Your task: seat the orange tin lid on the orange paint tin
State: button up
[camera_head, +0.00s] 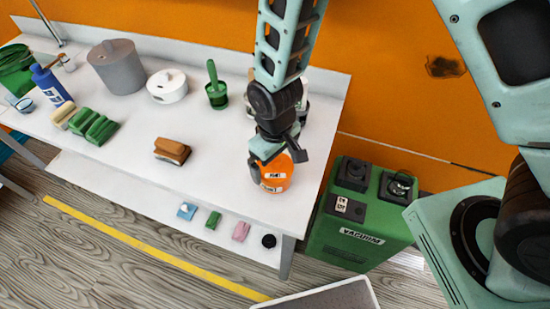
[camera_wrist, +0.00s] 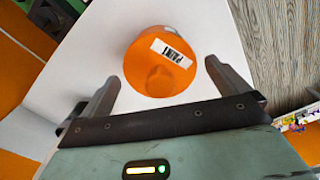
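The orange tin lid (camera_wrist: 147,62) shows from above in the wrist view as an orange disc with a round knob and a white PAINT label. It lies over the orange paint tin (camera_head: 275,187), which stands upright near the right end of the white bench; whether the lid is fully seated I cannot tell. My gripper (camera_wrist: 160,76) is open above them, one finger on each side of the lid, with visible gaps. In the head view my gripper (camera_head: 277,160) covers the top of the tin and most of the lid.
The white bench (camera_head: 215,150) has a brown brush (camera_head: 172,151), a green pot (camera_head: 217,95), a white lidded pot (camera_head: 167,86) and a grey pot (camera_head: 118,66) to the left. A green vacuum (camera_head: 352,232) stands right of the bench. The bench's right edge is close to the tin.

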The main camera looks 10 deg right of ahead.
notch_tip(320, 180, up, 17)
jog(key=b, duration=0.2)
jog(key=s+d+r, duration=0.1)
jog(key=s+d, duration=0.1)
jog(key=s, duration=0.5)
jog(key=s+d+r+n, duration=0.1)
jog(key=s+d, duration=0.1)
jog(key=s, duration=0.6)
jog(key=shift+d+r+y, duration=0.3)
dwell(0.9)
